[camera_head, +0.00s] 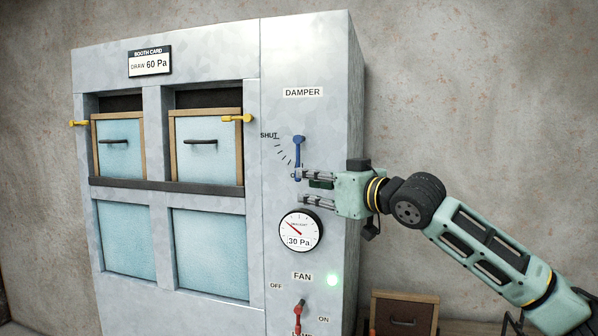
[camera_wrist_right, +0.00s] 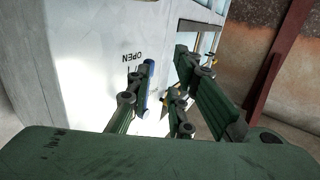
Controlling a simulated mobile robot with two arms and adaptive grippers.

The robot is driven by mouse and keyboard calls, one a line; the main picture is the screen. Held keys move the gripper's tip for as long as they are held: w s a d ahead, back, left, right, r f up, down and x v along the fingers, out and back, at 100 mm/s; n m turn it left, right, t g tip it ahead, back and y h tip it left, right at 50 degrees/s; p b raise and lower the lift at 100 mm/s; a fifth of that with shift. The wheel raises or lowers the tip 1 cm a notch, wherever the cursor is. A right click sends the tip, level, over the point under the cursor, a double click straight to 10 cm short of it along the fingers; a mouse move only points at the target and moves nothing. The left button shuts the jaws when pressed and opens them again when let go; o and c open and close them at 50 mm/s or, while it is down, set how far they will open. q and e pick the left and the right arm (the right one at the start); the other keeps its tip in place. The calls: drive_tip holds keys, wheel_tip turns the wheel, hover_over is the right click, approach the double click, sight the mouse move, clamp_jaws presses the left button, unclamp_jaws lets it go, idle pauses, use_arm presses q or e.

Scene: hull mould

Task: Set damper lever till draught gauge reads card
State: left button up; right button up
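The booth card (camera_head: 150,61) reads "DRAW 60 Pa". The draught gauge (camera_head: 300,231) reads about 30 Pa. The blue damper lever (camera_head: 298,152) stands nearly upright on the cabinet's right panel, beside a tick scale whose upper end is marked SHUT. My right gripper (camera_head: 301,187) is open, its fingers apart and empty, at the lever's lower end; its upper finger overlaps the lever there. In the right wrist view the lever (camera_wrist_right: 150,76) shows behind one finger, near the word OPEN; I cannot tell whether they touch. My left gripper is not in view.
The grey cabinet (camera_head: 250,60) has two drawer-like filter panels with yellow latches (camera_head: 236,118). A brown box (camera_head: 403,314) stands at the cabinet's lower right.

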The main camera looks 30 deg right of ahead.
sight(298, 159)
drive_tip(key=w+p, duration=0.1)
drive_tip(key=w, duration=0.1)
drive_tip(key=w+r+p, duration=0.1)
drive_tip(key=w+p, duration=0.1)
drive_tip(key=w+r+p, duration=0.1)
drive_tip(key=w, duration=0.2)
drive_tip(key=shift+d+r, duration=0.15)
drive_tip(key=shift+d, duration=0.2)
clamp_jaws()
